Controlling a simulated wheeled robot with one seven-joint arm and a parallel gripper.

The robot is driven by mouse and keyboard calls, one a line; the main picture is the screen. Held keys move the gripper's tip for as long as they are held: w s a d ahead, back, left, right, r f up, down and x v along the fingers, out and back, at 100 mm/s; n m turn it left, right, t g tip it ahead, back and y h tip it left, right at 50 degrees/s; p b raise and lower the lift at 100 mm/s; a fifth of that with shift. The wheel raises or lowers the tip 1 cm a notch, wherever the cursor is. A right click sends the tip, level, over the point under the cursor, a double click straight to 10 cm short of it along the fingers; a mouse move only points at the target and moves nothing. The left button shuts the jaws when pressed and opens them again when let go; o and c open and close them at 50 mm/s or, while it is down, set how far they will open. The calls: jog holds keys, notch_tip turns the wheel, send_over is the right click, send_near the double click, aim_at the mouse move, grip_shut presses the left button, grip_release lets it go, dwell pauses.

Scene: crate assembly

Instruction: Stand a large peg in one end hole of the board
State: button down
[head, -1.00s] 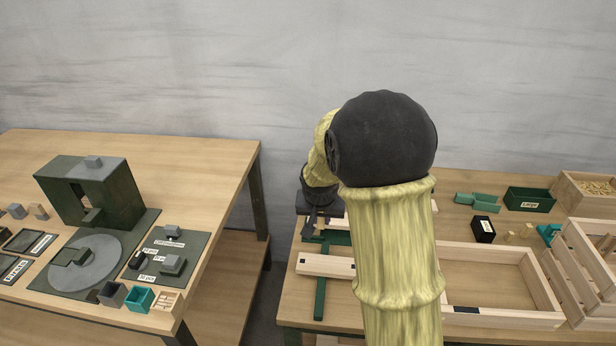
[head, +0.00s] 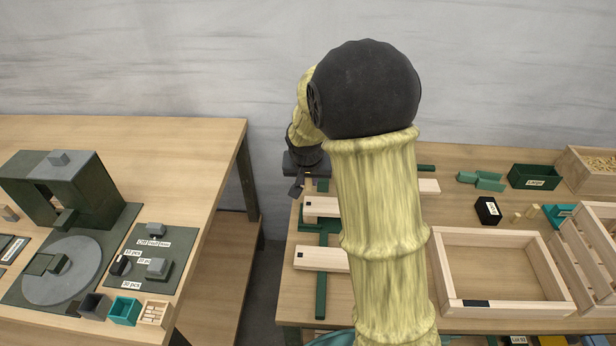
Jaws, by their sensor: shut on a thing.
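My gripper (head: 298,186) is at the left edge of the right-hand table, just beyond the left end of the far pale board (head: 324,208). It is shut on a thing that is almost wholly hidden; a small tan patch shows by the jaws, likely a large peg. The far board has a dark end hole at its left. A nearer pale board (head: 322,259), with a similar dark hole at its left end, lies across a green fixture (head: 320,300). My arm hides the boards' right parts.
A pale open crate frame (head: 483,232) lies right of my arm, beside a slatted crate (head: 598,240). Behind are a black box (head: 488,210), small tan pegs (head: 530,212), a green bin (head: 534,177) and a wooden bin (head: 590,165). A gap separates the left table (head: 215,150).

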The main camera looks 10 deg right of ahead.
jog(key=shift+f+b, duration=2.25)
jog(key=shift+f, duration=0.55)
jog(key=shift+d, duration=0.1)
jog(key=shift+a, duration=0.25)
jog(key=shift+s+a, duration=0.1)
jog(key=shift+a, duration=0.05)
jog(key=shift+f, duration=0.15)
jog(key=c, duration=1.3)
grip_release()
jog(key=shift+o, duration=0.2)
